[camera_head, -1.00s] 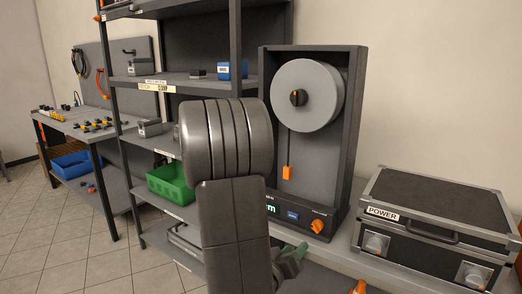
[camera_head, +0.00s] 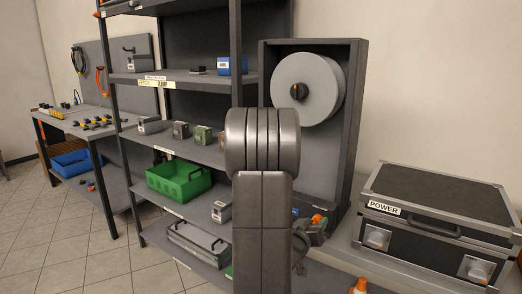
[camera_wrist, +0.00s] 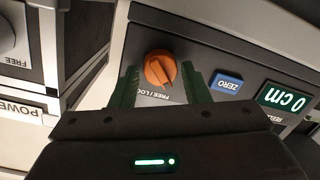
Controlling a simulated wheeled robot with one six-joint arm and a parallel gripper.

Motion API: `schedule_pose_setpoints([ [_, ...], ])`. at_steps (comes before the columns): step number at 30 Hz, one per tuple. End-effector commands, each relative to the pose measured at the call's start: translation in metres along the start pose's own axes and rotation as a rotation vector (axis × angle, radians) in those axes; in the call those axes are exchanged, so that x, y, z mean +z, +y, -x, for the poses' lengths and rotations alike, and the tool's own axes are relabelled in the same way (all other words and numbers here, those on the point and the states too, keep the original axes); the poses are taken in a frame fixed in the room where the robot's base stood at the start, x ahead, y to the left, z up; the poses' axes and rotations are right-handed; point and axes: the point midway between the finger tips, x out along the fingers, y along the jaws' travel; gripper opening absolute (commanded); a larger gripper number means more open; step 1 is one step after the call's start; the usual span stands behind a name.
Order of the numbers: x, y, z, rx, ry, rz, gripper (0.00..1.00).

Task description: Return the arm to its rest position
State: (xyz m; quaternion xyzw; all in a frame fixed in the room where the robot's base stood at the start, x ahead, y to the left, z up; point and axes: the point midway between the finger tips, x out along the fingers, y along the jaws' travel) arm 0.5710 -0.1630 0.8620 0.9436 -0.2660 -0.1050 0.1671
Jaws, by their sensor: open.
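My gripper (camera_wrist: 161,74) is open and empty in the wrist view, its two green fingers standing on either side of the orange FREE/LOCK knob (camera_wrist: 160,68). I cannot tell whether they touch it. In the head view my arm stands upright in the middle and hides most of the gripper; the orange knob (camera_head: 319,219) shows just right of the arm. The knob belongs to a dark upright unit (camera_head: 352,130) with a grey drum (camera_head: 318,88). Its blue ZERO button (camera_wrist: 227,83) and green display reading 0 cm (camera_wrist: 286,98) show in the wrist view.
A black POWER case (camera_head: 430,205) stands on the bench right of the unit. A dark shelf rack (camera_head: 190,82) at left holds a green bin (camera_head: 180,180) and several small boxes. A workbench (camera_head: 70,120) with tools stands farther left. Tiled floor (camera_head: 80,235) is open at front left.

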Motion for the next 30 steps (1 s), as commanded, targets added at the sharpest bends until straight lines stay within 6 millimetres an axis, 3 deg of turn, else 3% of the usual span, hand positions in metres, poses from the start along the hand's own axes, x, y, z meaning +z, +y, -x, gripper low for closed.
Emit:
schedule_pose_setpoints([
  [30,0.0050,0.0023,0.0001,-0.079,0.054,-0.842,0.42],
])
